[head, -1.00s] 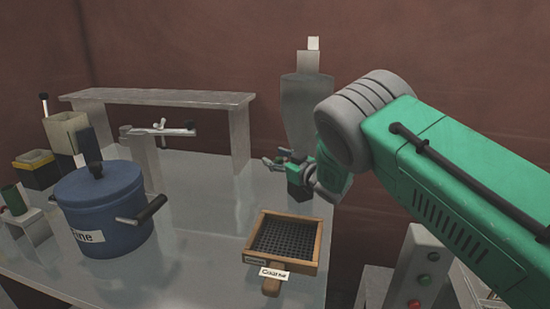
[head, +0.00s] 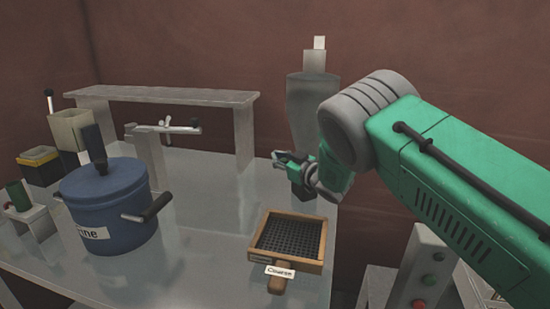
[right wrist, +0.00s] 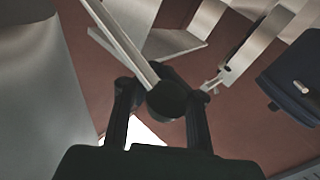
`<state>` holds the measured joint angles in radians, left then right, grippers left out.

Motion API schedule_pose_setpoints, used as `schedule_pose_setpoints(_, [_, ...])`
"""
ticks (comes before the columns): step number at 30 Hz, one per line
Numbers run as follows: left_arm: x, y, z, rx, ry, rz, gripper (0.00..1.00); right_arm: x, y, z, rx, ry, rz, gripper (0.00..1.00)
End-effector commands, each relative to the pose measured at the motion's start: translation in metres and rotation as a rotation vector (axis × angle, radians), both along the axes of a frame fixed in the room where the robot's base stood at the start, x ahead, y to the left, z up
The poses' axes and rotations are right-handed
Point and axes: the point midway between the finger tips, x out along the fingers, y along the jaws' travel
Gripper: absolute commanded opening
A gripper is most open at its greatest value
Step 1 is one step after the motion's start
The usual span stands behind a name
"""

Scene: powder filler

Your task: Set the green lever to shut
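I cannot make out a lever that is clearly green. In the head view my right gripper (head: 279,160) is in front of the lower part of a grey hopper (head: 313,105), with its fingers pointing left. A dark block (head: 298,187) shows below it. In the right wrist view the two black fingers of this gripper (right wrist: 163,100) are spread apart. A dark round piece (right wrist: 167,99) shows between them, with a pale bar (right wrist: 120,38) running up to the left from it. I cannot tell whether the fingers touch the round piece. My left gripper is in neither view.
A blue pot (head: 108,215) stands at the left of the metal table (head: 205,225). A wooden sieve labelled Coarse (head: 318,267) lies near the front. A raised shelf (head: 160,96) and a metal clamp-like stand (head: 150,155) are behind. A button box (head: 425,262) is at the lower right.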

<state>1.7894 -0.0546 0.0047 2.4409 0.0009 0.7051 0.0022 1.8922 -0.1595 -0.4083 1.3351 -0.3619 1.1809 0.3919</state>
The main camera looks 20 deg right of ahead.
Motion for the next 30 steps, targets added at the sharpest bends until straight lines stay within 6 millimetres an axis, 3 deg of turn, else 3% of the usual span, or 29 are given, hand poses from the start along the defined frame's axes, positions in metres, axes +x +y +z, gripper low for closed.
schedule_pose_setpoints(1, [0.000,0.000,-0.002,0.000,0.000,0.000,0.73,-0.002,-0.007,-0.008,0.000,0.012,-0.014,0.00])
schedule_pose_setpoints(15, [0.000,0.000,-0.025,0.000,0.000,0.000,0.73,-0.009,-0.007,-0.041,0.001,0.016,-0.015,0.00])
schedule_pose_setpoints(30, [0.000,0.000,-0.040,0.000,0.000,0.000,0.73,-0.007,-0.003,-0.056,-0.002,0.008,-0.011,0.00])
